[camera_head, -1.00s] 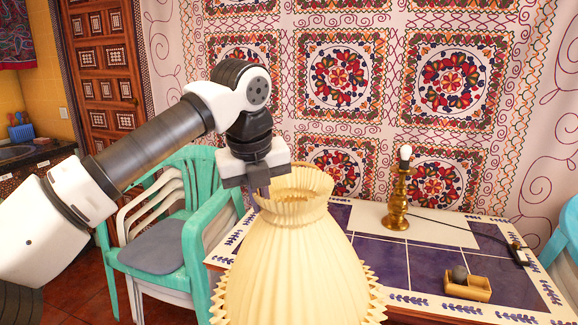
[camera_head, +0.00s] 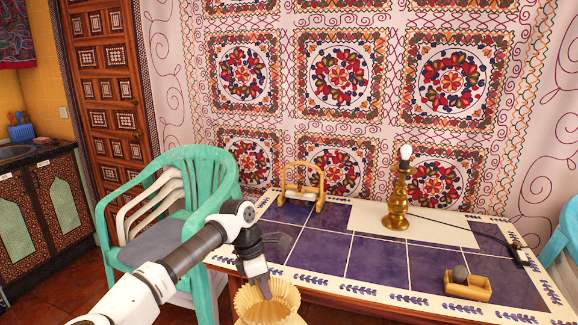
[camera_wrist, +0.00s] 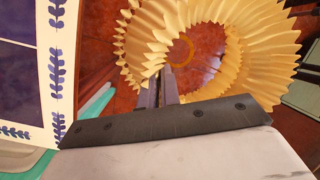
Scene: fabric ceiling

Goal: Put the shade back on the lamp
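The cream pleated lampshade (camera_head: 262,303) is at the bottom edge of the head view, in front of the table. Only its upper part shows there. My gripper (camera_head: 266,292) points down at its top rim and is shut on it. In the wrist view, my fingers (camera_wrist: 160,92) are close together at the rim of the shade (camera_wrist: 255,50), and the floor shows through its opening. The brass lamp base (camera_head: 396,205) stands upright at the back right of the table, with a bare white bulb (camera_head: 405,153) on top.
The blue-tiled table (camera_head: 375,262) has clear room in its middle. A wooden stand (camera_head: 302,187) is at its back left. A small wooden box (camera_head: 467,287) with a grey ball is front right. A dark cord runs right from the lamp. Green and white chairs (camera_head: 205,165) stand left.

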